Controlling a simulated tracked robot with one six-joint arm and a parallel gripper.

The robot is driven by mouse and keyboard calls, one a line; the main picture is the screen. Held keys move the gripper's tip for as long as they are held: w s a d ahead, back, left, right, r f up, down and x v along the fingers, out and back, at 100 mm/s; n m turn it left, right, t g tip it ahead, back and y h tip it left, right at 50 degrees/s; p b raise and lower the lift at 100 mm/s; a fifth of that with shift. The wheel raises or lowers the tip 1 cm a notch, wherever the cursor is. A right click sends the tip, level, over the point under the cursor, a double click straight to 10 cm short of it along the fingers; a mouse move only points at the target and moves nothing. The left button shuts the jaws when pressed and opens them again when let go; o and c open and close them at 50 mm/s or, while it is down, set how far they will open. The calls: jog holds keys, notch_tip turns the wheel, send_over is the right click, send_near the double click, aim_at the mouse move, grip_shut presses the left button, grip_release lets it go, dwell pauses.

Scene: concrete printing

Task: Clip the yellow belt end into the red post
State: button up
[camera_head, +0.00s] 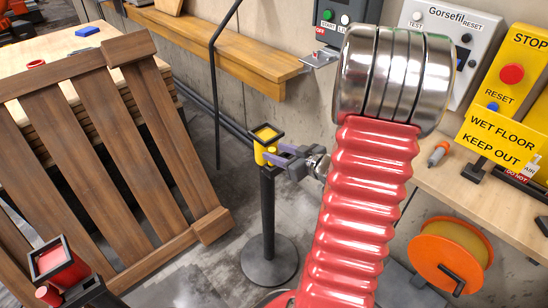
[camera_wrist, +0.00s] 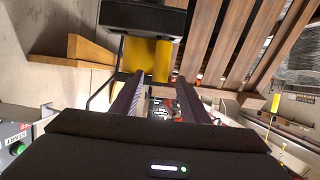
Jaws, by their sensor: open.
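The yellow belt end (camera_head: 262,157) sits at the head of a black post (camera_head: 267,215) with a round base. In the wrist view the yellow part (camera_wrist: 148,58) lies just ahead of my fingertips. My gripper (camera_head: 275,154) is open, its purple-grey fingers reaching to the yellow part from the right. In the wrist view the fingers (camera_wrist: 159,80) stand apart with nothing clamped between them; whether they touch the yellow part I cannot tell. The red post (camera_head: 60,264) shows at the lower left, with a red head in a black frame; its lower part is out of view.
A wooden slatted pallet (camera_head: 115,150) leans between the two posts, in front of a stacked table (camera_head: 70,48). At the right are a workbench (camera_head: 450,185) and an orange reel (camera_head: 448,258).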

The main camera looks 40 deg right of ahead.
jog(key=shift+w+f, duration=0.2)
jog(key=shift+w, duration=0.35)
jog(key=shift+c, duration=0.6)
grip_shut()
